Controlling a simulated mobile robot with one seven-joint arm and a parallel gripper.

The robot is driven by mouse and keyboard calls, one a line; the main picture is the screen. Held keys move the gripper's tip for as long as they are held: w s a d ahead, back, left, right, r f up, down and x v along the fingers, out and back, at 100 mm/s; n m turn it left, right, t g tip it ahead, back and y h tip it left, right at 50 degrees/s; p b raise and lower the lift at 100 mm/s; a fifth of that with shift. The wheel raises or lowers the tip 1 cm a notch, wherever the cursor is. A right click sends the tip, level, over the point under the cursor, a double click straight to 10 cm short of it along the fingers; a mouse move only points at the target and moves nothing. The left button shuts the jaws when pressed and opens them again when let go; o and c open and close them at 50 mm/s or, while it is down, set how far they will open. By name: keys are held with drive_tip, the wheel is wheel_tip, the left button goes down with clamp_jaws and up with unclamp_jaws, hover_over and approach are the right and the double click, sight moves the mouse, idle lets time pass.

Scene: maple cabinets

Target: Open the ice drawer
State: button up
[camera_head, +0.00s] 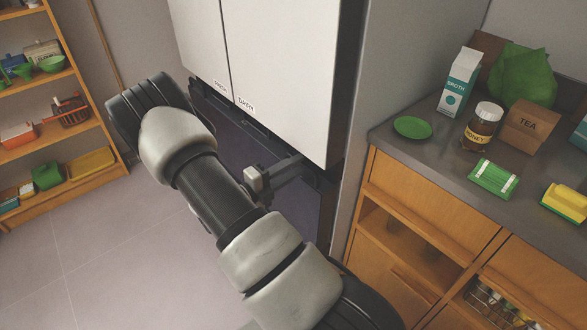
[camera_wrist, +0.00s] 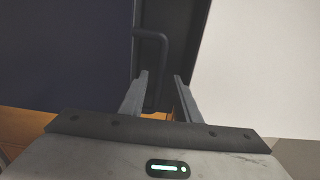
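A tall fridge has two white upper doors (camera_head: 275,70), with labels that look like FRESH and DAIRY. Below them is a dark blue drawer front (camera_head: 240,150), largely hidden by my arm; no ice label shows. In the wrist view the dark blue front (camera_wrist: 60,50) fills the left, and a dark loop handle (camera_wrist: 164,55) stands out from it. My gripper (camera_wrist: 162,78) is open, its fingers apart with the lower part of the handle between them. I cannot tell whether they touch it. In the head view my gripper (camera_head: 285,172) is just under the white doors.
Right of the fridge is a grey counter (camera_head: 400,145) with a green plate (camera_head: 412,127), a broth carton (camera_head: 460,80) and a honey jar (camera_head: 482,125), above wooden cabinets (camera_head: 430,215). A wooden shelf (camera_head: 75,185) stands far left. The tiled floor (camera_head: 110,260) between is clear.

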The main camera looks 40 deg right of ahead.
drive_tip(key=shift+c, duration=0.2)
clamp_jaws()
